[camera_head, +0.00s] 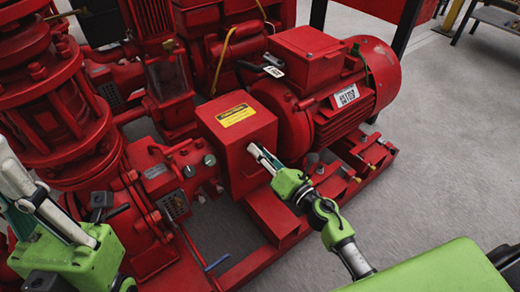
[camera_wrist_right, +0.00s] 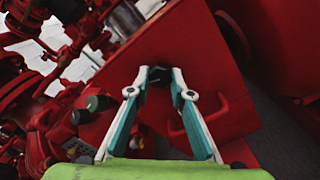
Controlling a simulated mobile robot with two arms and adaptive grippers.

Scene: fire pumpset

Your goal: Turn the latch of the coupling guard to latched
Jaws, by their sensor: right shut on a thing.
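The coupling guard (camera_head: 232,150) is a red box with a yellow label on top, between the pump and the motor in the head view. Its red face (camera_wrist_right: 190,45) fills the middle of the wrist view. My right gripper (camera_head: 255,151) reaches the guard's right-hand face. In the wrist view its fingertips (camera_wrist_right: 158,76) close around a small dark latch (camera_wrist_right: 157,74) on that face. The fingertips hide most of the latch, so I cannot read its angle. My left gripper (camera_head: 22,190) is at the left edge, partly cut off, away from the guard.
The red motor (camera_head: 335,85) stands right of the guard on a red base frame (camera_head: 275,215). The red pump (camera_head: 55,120) and its pipes crowd the left. A raised red handle (camera_wrist_right: 212,118) is beside my right fingers. Grey floor (camera_head: 440,140) is open at right.

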